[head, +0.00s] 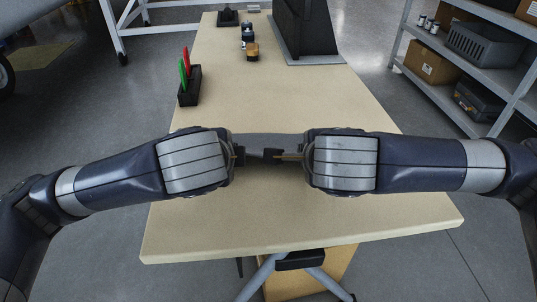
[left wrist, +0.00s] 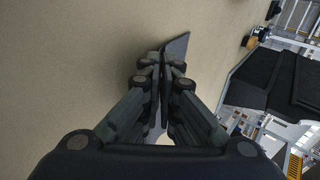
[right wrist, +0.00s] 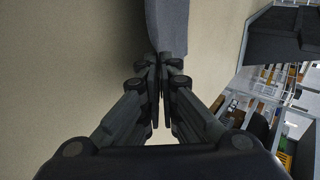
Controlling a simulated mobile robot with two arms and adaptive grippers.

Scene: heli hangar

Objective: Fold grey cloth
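The grey cloth (head: 270,140) shows as a narrow strip between my two hands, over the near part of the table. Most of it is hidden behind the hands. My left gripper (head: 241,155) comes in from the left, and its fingers are closed at the cloth's edge; the cloth (left wrist: 178,47) shows just past the fingertips in the left wrist view. My right gripper (head: 274,155) faces it from the right. In the right wrist view its fingers are together on the cloth (right wrist: 168,25), which runs on beyond the tips.
The beige table (head: 300,220) is bare at its near end. A black holder (head: 190,88) with red and green items stands at the left edge. Small objects (head: 251,48) and a large black case (head: 305,30) are at the far end. A shelf rack (head: 465,75) stands right.

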